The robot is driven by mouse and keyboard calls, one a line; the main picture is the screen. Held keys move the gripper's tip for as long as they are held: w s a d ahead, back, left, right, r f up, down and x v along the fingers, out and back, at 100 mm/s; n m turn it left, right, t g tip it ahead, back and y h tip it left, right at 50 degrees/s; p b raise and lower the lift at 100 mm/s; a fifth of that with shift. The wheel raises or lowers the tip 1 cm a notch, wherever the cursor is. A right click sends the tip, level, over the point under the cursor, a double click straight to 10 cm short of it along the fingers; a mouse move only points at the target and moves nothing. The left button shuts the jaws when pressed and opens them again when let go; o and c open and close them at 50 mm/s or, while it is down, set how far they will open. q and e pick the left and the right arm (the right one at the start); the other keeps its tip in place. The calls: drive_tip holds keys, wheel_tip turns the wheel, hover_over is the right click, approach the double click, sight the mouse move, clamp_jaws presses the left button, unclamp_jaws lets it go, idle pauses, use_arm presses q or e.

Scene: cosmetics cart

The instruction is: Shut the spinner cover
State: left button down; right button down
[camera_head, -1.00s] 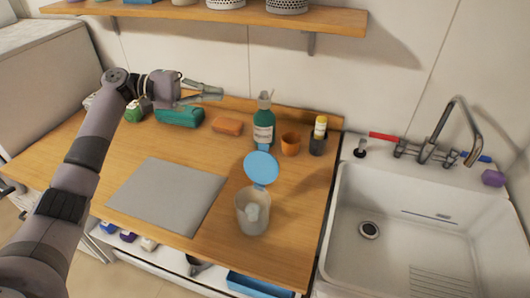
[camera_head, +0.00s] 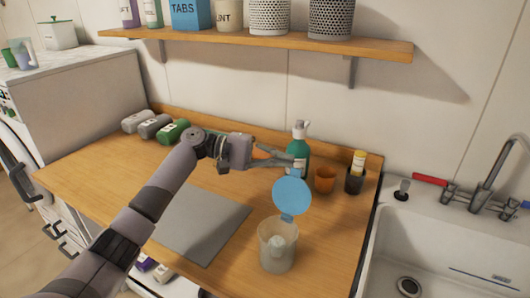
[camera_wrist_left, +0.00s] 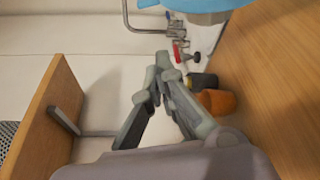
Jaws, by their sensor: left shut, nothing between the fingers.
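The spinner is a clear, whitish container (camera_head: 277,250) near the front right of the wooden counter, with a pale piece inside. Its round blue cover (camera_head: 291,195) stands open, tilted up from the container's back rim. In the left wrist view the blue cover (camera_wrist_left: 205,4) shows at the top edge. My left gripper (camera_head: 300,164) is above the counter, just behind and above the cover in the picture, in front of the green bottle. Its fingers (camera_wrist_left: 160,72) are shut with nothing between them. I cannot tell whether it touches the cover. My right gripper is not in view.
A green pump bottle (camera_head: 298,147), an orange cup (camera_head: 325,180) and a dark cup with a yellow-topped item (camera_head: 356,179) stand behind the spinner. A grey mat (camera_head: 205,232) lies left. The sink (camera_head: 430,255) is right; a shelf (camera_head: 270,38) hangs above.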

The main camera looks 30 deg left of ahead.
sight(292, 192)
use_arm(q)
drive_tip(key=s+d+p, duration=0.1)
drive_tip(key=s+d+r+p, duration=0.1)
drive_tip(key=s, duration=0.1)
drive_tip(key=shift+d, duration=0.25)
drive_tip(key=shift+d, duration=0.15)
